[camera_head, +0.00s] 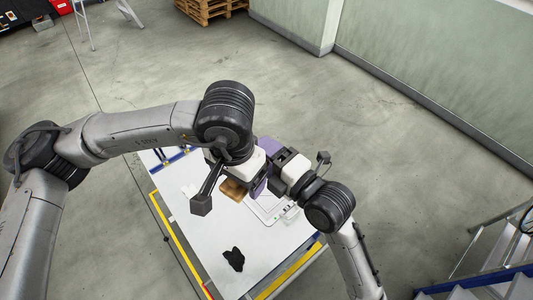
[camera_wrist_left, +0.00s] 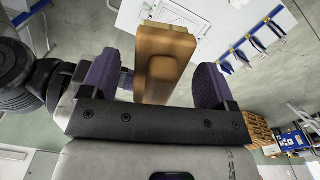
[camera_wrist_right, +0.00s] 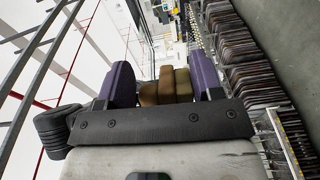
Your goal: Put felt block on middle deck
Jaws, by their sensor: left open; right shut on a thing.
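The felt block appears to be the brown stepped block (camera_wrist_left: 165,45), which stands between the parted purple fingers of my left gripper (camera_wrist_left: 157,82) with a gap on each side. In the right wrist view the brown block (camera_wrist_right: 165,88) fills the space between the purple fingers of my right gripper (camera_wrist_right: 164,82), which is shut on it. In the head view both grippers meet over the table, left (camera_head: 263,172) and right (camera_head: 270,162), and partly hide each other. A brown piece (camera_head: 233,190) shows beside the left gripper. I cannot make out the middle deck.
The white table (camera_head: 200,235) has yellow edge strips. A black flat item (camera_head: 234,259) lies near its front. A white frame (camera_head: 268,208) lies under the right gripper. Blue racks (camera_head: 175,158) stand at the table's back left. A stepladder (camera_head: 490,265) is at the lower right.

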